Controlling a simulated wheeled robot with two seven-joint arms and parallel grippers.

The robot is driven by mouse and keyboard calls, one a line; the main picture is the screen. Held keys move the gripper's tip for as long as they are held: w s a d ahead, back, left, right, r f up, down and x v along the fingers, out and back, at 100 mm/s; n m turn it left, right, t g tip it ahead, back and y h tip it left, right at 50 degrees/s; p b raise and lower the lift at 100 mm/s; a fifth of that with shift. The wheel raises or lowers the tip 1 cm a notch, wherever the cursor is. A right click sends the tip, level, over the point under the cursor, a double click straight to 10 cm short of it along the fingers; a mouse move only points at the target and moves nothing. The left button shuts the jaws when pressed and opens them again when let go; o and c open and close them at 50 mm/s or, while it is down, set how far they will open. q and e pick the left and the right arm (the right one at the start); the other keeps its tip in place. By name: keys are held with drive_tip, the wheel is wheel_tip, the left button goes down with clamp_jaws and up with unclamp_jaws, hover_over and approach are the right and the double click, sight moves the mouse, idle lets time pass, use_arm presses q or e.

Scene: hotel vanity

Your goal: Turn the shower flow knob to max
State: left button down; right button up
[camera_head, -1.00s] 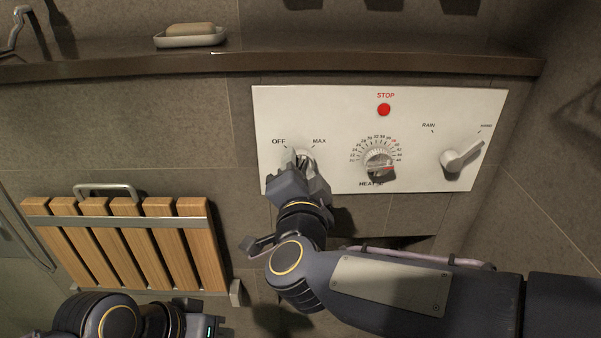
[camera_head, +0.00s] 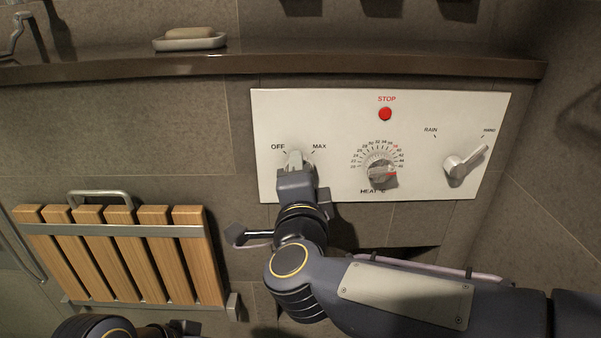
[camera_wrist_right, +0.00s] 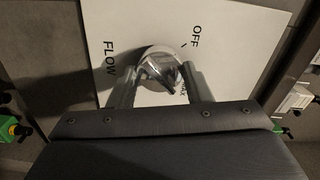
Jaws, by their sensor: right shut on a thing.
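The shower flow knob (camera_head: 294,157) is on the left of the white control panel (camera_head: 345,110), below the OFF and MAX marks. In the right wrist view the shiny knob (camera_wrist_right: 160,66) sits between my two fingers, with its tip near the MAX print. Its exact setting is hard to tell. My right gripper (camera_head: 296,168) is shut on the knob, with a finger on each side of it in the wrist view (camera_wrist_right: 161,84). Part of the knob is hidden by the gripper in the head view. My left gripper is not in view; only part of that arm shows at the lower left.
The panel also carries a red STOP button (camera_head: 385,114), a heat dial (camera_head: 382,172) and a rain/hand lever (camera_head: 464,164). A ledge (camera_head: 350,66) with a soap dish (camera_head: 190,44) runs above. A slatted wooden seat (camera_head: 125,255) is at the left.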

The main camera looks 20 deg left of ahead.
drive_tip(key=shift+s+a+r, duration=0.1)
drive_tip(key=shift+a+r, duration=0.05)
drive_tip(key=shift+r, duration=0.1)
drive_tip(key=o, duration=1)
drive_tip(key=shift+c, duration=0.2)
drive_tip(key=shift+f, duration=0.1)
drive_tip(key=p+v, duration=0.1)
drive_tip(key=v, duration=0.6)
drive_tip(key=shift+s+p, duration=0.4)
